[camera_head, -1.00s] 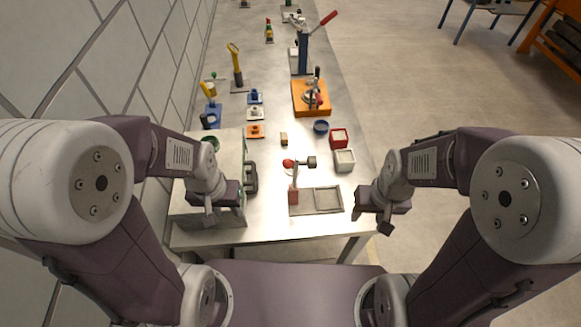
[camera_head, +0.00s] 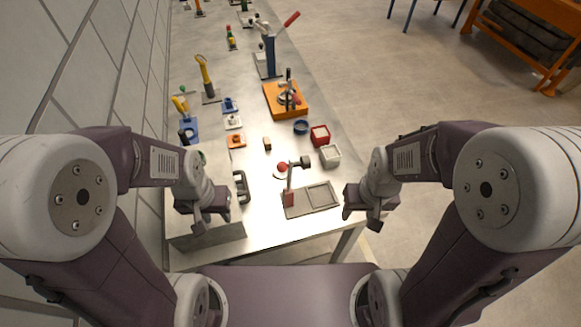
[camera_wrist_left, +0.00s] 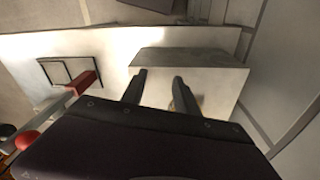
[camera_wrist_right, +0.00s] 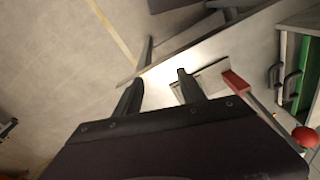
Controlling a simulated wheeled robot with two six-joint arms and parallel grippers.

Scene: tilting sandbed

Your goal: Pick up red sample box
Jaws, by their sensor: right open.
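The red sample box (camera_head: 320,134) is a small open-topped red container on the table's right side, behind a white box. My right gripper (camera_head: 372,222) hangs near the table's front right corner, well short of the red box. Its fingers are apart and empty in the right wrist view (camera_wrist_right: 160,88). My left gripper (camera_head: 208,222) is above the grey block at the front left, far from the red box. Its fingers are apart and empty in the left wrist view (camera_wrist_left: 158,85). The red box is not identifiable in either wrist view.
A lever device with a grey base (camera_head: 311,199) stands at the front. An orange fixture (camera_head: 286,100) is behind. A wall runs along the left.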

